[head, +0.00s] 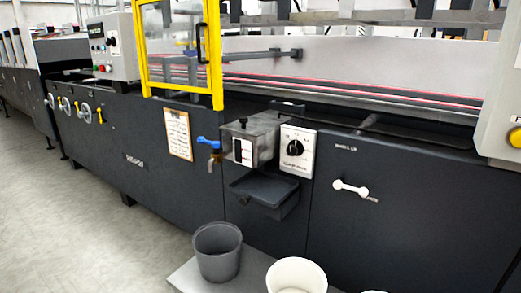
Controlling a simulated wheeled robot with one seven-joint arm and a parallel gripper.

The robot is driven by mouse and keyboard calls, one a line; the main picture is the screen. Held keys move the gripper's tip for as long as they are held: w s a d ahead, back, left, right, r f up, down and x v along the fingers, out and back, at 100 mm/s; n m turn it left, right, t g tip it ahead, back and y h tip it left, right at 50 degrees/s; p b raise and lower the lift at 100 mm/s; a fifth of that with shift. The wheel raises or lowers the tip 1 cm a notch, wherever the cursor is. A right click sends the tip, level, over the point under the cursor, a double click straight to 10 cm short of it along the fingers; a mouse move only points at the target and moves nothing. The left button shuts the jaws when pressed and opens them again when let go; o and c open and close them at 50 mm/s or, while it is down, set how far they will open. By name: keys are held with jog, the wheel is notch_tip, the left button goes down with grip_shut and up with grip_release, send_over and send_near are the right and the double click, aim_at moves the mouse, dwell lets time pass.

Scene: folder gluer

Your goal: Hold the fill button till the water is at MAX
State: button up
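A small grey metal box (268,132) is mounted on the dark machine front, with a white window or label (243,152) bearing dark and red marks. I cannot make out a water level or a MAX mark there. A blue-handled tap (209,145) sits just left of the box. A white plate with a black dial (296,150) is to its right. No button is clearly readable as the fill button. My gripper is not in this view.
A dark tray (268,188) juts out below the box. A grey bucket (217,250) and a white bucket (297,275) stand in front on a pale platform (188,275). A yellow-framed guard (217,60) is above left. Floor is clear at left (70,235).

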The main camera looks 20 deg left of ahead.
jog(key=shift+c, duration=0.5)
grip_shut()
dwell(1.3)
